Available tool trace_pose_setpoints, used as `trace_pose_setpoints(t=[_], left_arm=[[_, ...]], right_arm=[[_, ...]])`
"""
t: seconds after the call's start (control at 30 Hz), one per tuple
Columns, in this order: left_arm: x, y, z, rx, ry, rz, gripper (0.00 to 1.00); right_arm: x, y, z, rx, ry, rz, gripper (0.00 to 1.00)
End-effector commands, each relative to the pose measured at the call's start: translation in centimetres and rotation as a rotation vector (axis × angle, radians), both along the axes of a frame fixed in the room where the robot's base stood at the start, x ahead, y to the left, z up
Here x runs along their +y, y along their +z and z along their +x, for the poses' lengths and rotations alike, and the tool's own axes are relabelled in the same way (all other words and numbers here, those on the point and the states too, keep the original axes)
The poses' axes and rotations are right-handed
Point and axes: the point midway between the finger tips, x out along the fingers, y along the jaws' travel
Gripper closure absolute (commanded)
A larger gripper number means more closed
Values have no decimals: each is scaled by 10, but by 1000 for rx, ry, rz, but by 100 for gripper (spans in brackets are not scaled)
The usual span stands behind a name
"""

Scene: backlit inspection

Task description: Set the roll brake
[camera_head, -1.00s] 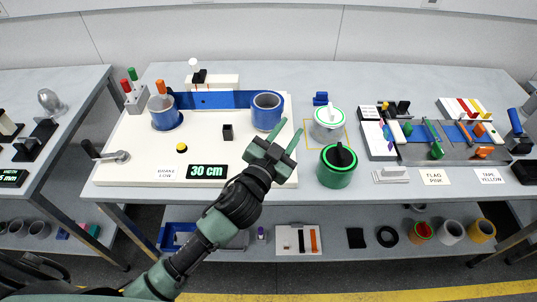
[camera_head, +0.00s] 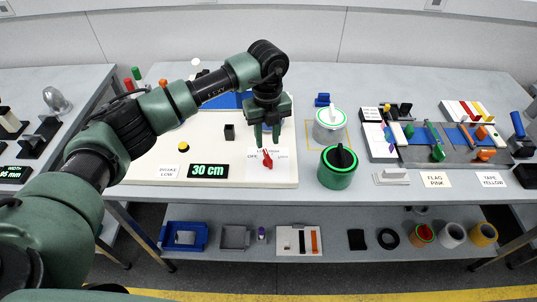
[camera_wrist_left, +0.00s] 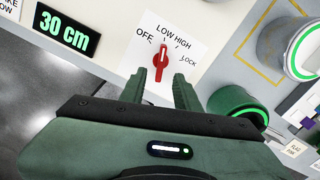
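A red brake knob (camera_head: 267,158) stands on a white dial plate (camera_head: 280,164) at the front right of the white board; both also show in the left wrist view, knob (camera_wrist_left: 161,66), plate (camera_wrist_left: 187,72). The plate reads OFF, LOW, HIGH and LOCK. The knob's pale-marked end points up toward LOW, though the exact angle is hard to tell. My left gripper (camera_head: 267,139) points down just above the knob. In the wrist view its fingers (camera_wrist_left: 160,80) are apart, one on each side of the knob's lower end, without clear contact. A card (camera_head: 169,172) reads BRAKE LOW. My right gripper is out of view.
A 30 cm display (camera_head: 208,171) lies left of the dial. A green canister (camera_head: 337,172) with a black knob and a white canister (camera_head: 329,124) stand close on the right. My left arm crosses the board and hides much of its left and back.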

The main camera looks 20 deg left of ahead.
Motion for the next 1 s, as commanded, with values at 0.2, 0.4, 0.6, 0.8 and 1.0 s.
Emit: trace_pose_setpoints(t=[0.2,0.4,0.6,0.8,1.0], left_arm=[[0,-29,-2,6,0,3,68],[-1,-59,-1,4,-1,1,68],[-1,-74,-1,1,-3,-2,68],[-1,-75,-1,1,-4,-2,68],[-1,-75,-1,1,-4,-2,100]], right_arm=[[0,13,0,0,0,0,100],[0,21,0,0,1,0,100],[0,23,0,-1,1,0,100],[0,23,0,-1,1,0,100],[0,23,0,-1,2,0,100]])
